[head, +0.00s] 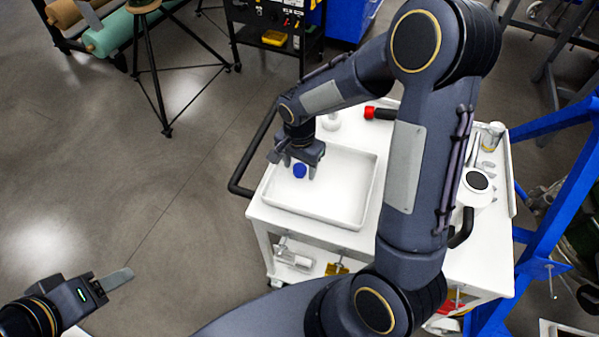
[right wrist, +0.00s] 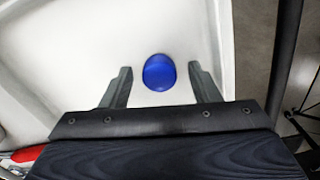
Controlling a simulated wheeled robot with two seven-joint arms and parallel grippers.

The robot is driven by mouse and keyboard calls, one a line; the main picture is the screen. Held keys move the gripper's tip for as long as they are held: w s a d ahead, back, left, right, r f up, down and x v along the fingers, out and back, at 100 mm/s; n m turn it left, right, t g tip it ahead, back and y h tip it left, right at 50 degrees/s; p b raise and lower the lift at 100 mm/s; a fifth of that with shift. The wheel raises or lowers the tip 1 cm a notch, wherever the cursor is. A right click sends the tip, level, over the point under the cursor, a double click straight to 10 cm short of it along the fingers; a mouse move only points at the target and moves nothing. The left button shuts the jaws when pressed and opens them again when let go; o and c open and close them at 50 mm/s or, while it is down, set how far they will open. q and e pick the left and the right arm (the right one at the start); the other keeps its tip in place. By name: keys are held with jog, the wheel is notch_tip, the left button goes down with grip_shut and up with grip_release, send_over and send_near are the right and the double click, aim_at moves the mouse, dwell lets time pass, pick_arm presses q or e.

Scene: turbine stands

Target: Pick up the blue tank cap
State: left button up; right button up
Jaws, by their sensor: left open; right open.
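The blue tank cap (head: 300,171) lies in the shallow white tray (head: 345,215) on the cart. In the right wrist view the cap (right wrist: 159,73) looks round and smooth and appears between my right gripper's two fingertips, with a gap on each side. My right gripper (head: 299,170) is open over the tray at the cap; it also shows in the right wrist view (right wrist: 160,75). I cannot tell how far above the tray floor the fingertips are. My left gripper (head: 125,277) is at the lower left, away from the cart, and holds nothing visible.
The white cart (head: 480,265) also carries a red-and-black tool (head: 379,113), a white mug with a dark top (head: 474,190) and a metal can (head: 493,135). A black handle (head: 240,188) juts from its left side. Blue framing (head: 545,225) stands at right.

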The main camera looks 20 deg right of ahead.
aim_at(300, 167)
jog(key=shift+c, duration=0.4)
grip_shut()
jog(key=shift+r, duration=0.1)
jog(key=shift+r+p, duration=0.5)
jog(key=shift+r, duration=0.1)
notch_tip(300, 167, up, 3)
jog(key=shift+f+p, duration=0.2)
jog(key=shift+p, duration=0.75)
jog(key=s+a+r+p, duration=0.1)
jog(key=s+r+p, duration=0.1)
jog(key=s+r, duration=0.2)
jog(key=s+a+r+p, duration=0.1)
jog(key=s+r+p, duration=0.2)
jog(key=s, duration=0.7)
jog(key=shift+r, duration=1.05)
